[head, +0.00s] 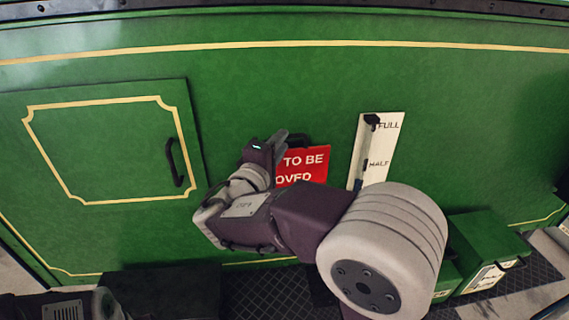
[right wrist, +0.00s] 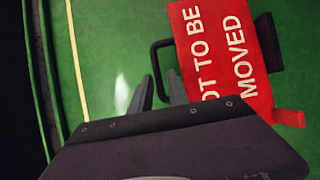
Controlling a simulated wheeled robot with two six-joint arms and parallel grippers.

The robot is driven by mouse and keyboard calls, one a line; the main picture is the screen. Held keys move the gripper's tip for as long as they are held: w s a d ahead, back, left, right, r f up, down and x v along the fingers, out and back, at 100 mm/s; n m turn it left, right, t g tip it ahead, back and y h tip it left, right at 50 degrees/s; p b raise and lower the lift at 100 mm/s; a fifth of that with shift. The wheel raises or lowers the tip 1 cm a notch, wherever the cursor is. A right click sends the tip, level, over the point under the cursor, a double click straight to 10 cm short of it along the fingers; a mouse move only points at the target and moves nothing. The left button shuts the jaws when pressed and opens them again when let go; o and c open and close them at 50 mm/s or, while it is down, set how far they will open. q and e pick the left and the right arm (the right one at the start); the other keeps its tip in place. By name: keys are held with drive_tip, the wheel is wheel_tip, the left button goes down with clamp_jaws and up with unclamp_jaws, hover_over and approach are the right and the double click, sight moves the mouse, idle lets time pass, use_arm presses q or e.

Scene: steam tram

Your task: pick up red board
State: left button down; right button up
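The red board (head: 305,165), with white lettering ending "TO BE" and "OVED", hangs against the green tram side. My right arm hides its left part in the head view. In the right wrist view the board (right wrist: 222,60) reads "OT TO BE MOVED", and a black handle (right wrist: 154,62) stands out beside it. My right gripper (head: 280,144) is at the board's upper left. In the right wrist view its two fingers (right wrist: 161,84) are apart, pointing toward the handle. Whether they touch it, I cannot tell. My left gripper is not in view.
A white gauge plate (head: 378,150) marked FULL and HALF is right of the board. A yellow-lined green door (head: 105,150) with a black handle (head: 174,162) is at left. Green boxes (head: 482,245) stand at lower right on dark tread plate (head: 270,292).

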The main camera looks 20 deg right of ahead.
sight(289, 137)
drive_tip(key=d, duration=0.1)
drive_tip(key=w+d, duration=0.1)
drive_tip(key=d+p, duration=0.1)
drive_tip(key=shift+w+r, duration=0.25)
drive_tip(key=shift+r, duration=0.05)
drive_tip(key=shift+w+d+f, duration=0.15)
drive_tip(key=shift+w+d, duration=0.05)
drive_tip(key=shift+w, duration=0.05)
drive_tip(key=shift+w+a+f, duration=0.1)
drive_tip(key=shift+w+a, duration=0.15)
drive_tip(key=shift+a, duration=0.1)
drive_tip(key=c, duration=0.4)
drive_tip(key=shift+s, duration=0.15)
clamp_jaws()
